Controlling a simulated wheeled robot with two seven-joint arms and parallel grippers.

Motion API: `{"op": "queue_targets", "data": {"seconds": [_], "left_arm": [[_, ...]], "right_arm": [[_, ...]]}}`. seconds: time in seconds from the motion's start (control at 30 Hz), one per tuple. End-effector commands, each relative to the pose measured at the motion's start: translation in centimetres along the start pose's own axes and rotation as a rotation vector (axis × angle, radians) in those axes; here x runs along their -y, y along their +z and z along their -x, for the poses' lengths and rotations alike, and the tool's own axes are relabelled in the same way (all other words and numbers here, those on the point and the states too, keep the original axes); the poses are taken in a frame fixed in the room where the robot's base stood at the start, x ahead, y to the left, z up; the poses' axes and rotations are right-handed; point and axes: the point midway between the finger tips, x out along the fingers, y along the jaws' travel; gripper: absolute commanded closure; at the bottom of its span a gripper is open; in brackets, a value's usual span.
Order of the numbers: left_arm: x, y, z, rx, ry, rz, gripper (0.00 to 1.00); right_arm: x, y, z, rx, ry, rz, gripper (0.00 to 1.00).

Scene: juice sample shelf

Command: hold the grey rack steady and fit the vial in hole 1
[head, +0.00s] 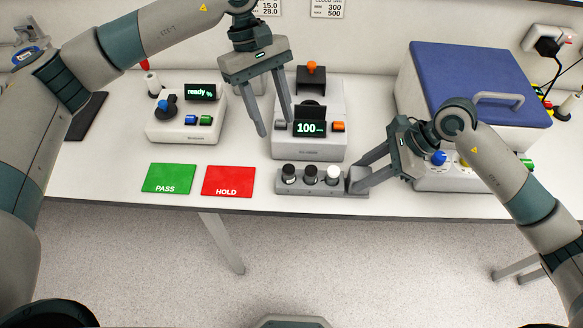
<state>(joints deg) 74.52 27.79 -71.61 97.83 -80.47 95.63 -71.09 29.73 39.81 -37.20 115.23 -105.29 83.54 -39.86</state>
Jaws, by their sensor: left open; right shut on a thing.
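The grey rack (322,190) lies near the front edge of the table. Two dark-capped vials (289,174) and a white-capped vial (333,174) stand upright in or at it, the white one furthest right. I cannot read any hole numbers or tell which vial the task means. My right gripper (358,183) is shut on the rack's right end. My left gripper (276,128) is open and empty, pointing down, above and behind the rack's left part and in front of the left side of the device with the "100" display.
The device (309,151) stands just behind the rack. A green PASS card (169,177) and a red HOLD card (228,180) lie left of it. A white "ready" box (180,132) stands further back left. A blue-lidded box (470,85) fills the back right.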

Motion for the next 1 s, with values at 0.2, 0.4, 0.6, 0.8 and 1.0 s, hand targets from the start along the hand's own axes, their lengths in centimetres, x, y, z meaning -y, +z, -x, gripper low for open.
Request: {"op": "queue_targets", "data": {"seconds": [0.2,0.4,0.6,0.8,1.0], "left_arm": [[0.0,0.0,0.0,0.000,0.000,0.000,0.56],[0.0,0.0,0.0,0.000,0.000,0.000,0.56],[0.0,0.0,0.0,0.000,0.000,0.000,0.56],[0.0,0.0,0.0,0.000,0.000,0.000,0.56],[0.0,0.0,0.0,0.000,0.000,0.000,0.56]], "right_arm": [[0.0,0.0,0.0,0.001,-0.001,0.000,0.44],[0.0,0.0,0.0,0.000,0.000,0.000,0.44],[0.1,0.0,0.6,0.000,-0.002,0.000,0.44],[0.1,0.0,2.7,-0.001,-0.005,0.001,0.44],[0.1,-0.1,6.1,-0.003,-0.004,0.001,0.44]]}}
